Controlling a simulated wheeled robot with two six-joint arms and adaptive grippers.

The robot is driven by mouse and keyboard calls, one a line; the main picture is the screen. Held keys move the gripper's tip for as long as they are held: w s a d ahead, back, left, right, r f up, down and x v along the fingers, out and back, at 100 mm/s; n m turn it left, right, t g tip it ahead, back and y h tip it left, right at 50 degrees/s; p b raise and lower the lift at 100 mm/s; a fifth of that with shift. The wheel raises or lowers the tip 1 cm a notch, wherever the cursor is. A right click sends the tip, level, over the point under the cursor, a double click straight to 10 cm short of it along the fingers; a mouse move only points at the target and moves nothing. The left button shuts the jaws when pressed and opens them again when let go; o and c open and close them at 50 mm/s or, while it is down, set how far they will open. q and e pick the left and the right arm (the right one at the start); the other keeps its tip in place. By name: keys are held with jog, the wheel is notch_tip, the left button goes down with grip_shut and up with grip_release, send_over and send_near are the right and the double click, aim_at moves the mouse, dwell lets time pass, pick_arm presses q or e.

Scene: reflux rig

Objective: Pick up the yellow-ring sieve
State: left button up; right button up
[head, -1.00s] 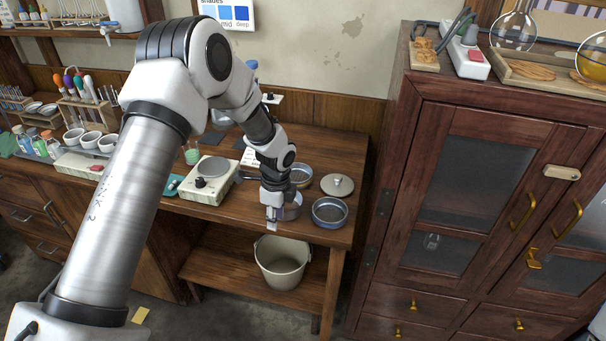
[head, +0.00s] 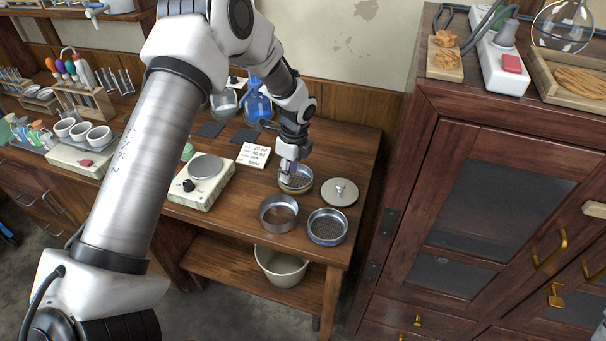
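The yellow-ring sieve (head: 299,187) is a round metal pan with a yellowish band low on its side. It stands on the wooden bench, behind two other round pans. My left gripper (head: 286,177) points down at the left part of its rim and hides some of it. The fingers are too small and overlapped to tell whether they are open or closed on the rim. The sieve looks level on the bench. My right gripper is out of view.
A grey metal ring (head: 279,214) and a blue-banded sieve (head: 327,227) stand in front. A lid (head: 339,192) lies close on the right. A hotplate (head: 205,180) and a written card (head: 254,155) are to the left. A tall cabinet (head: 480,190) bounds the right.

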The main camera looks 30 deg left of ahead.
aim_at(286, 190)
pick_arm(q)
jog(key=f, duration=0.1)
jog(key=f+p, duration=0.1)
jog(key=s+f+p, duration=0.1)
jog(key=shift+s+a+f, duration=0.1)
jog(key=shift+a+f, duration=0.05)
jog(key=shift+a, duration=0.1)
jog(key=shift+w+a+f, duration=0.1)
jog(key=shift+w+f, duration=0.1)
jog(key=shift+f, duration=0.4)
jog(key=shift+w+f, duration=0.15)
jog(key=shift+f, duration=0.4)
jog(key=shift+w+f, duration=0.1)
jog(key=shift+s+r, duration=0.2)
jog(key=shift+s, duration=0.05)
grip_shut()
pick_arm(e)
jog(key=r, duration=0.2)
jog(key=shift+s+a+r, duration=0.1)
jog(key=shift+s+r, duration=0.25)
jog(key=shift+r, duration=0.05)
pick_arm(q)
jog(key=shift+w, duration=0.1)
